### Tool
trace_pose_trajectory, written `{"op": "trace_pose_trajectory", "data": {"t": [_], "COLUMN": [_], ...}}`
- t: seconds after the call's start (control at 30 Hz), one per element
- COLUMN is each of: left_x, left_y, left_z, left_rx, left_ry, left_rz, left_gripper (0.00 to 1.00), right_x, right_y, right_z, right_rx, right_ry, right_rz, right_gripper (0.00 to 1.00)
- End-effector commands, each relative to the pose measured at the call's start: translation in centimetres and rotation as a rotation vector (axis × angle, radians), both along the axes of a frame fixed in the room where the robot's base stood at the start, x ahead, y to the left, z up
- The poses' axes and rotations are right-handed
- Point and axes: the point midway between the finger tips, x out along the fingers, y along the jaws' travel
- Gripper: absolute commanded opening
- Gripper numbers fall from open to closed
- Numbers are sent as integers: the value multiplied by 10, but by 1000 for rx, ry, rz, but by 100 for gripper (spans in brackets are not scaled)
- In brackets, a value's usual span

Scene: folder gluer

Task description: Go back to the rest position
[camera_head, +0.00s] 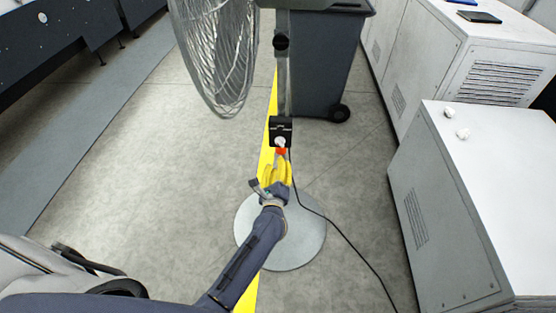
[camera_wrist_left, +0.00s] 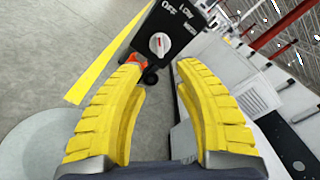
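My left gripper (camera_head: 279,167) has yellow fingers and reaches toward the fan's black control box (camera_head: 280,124). In the left wrist view the gripper's fingers (camera_wrist_left: 160,72) stand wide apart with nothing held between them. The white knob (camera_wrist_left: 159,43) on the box lies beyond the fingertips, and they look clear of it. The box carries "OFF" and "LOW" style markings. A small red-orange part (camera_head: 281,151) shows below the knob, partly hidden by a finger in the wrist view. My right gripper is in neither view.
A large wire-cage fan (camera_head: 215,50) stands on a round grey base (camera_head: 304,240) under my left arm. A black cable (camera_head: 345,240) runs across the floor. A grey wheeled bin (camera_head: 325,65) stands behind. White cabinets (camera_head: 480,180) line the right; open floor (camera_head: 150,140) lies left.

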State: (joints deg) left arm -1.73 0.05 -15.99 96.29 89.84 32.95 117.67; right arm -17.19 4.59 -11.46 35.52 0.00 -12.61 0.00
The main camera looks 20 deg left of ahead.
Motion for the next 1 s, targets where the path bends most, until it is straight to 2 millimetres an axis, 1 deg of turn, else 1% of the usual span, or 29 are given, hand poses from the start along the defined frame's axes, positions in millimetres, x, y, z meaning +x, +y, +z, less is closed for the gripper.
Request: {"op": "trace_pose_trajectory", "data": {"t": [0.17, 0.6, 0.73, 0.77, 0.87, 0.97, 1.0], "left_x": [-6, -6, -6, -6, -5, -4, -3], "left_y": [-1, -1, -2, -3, -10, -20, -25], "left_z": [0, 0, 0, 1, 4, -6, -15], "left_rx": [0, 3, 64, 96, 288, 597, 741], "left_ry": [0, 1, 12, 17, 31, 65, 84], "left_rz": [0, 0, -4, -9, -35, -73, -93], "left_gripper": [32, 32, 32, 32, 32, 32, 32], "right_x": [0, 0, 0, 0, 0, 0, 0], "right_y": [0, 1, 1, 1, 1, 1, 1], "right_z": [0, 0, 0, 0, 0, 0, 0], "right_rx": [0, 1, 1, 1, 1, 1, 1], "right_ry": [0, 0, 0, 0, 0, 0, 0], "right_rz": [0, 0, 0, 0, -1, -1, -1], "right_gripper": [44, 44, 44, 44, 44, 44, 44]}}
